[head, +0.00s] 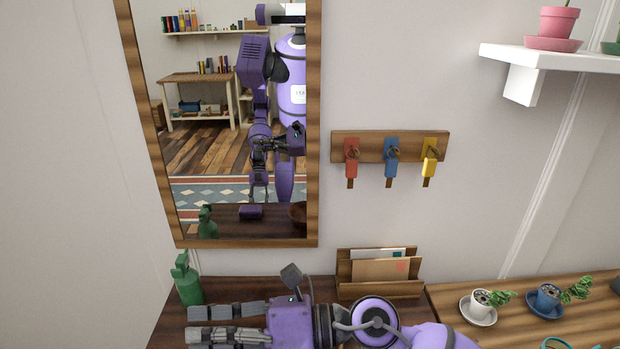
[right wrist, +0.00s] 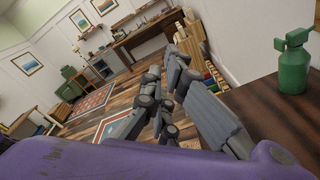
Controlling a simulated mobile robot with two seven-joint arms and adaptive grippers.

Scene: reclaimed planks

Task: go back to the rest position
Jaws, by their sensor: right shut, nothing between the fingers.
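My right arm comes in from the right in the head view, low over the dark wooden table. Its gripper (head: 192,324) points left, shut and empty, just in front of the green bottle. The right wrist view also shows my right gripper (right wrist: 163,72), with its grey fingers past the table's edge and the floor behind. My left gripper does not show directly. The mirror (head: 311,120) reflects my purple body and an arm hanging down.
A green bottle (head: 188,283) stands at the table's left end. A wooden letter holder (head: 380,290) stands behind my right forearm. Key hooks (head: 390,147) hang above it. Small potted plants (head: 490,300) stand to the right. A white shelf (head: 545,55) juts out at the upper right.

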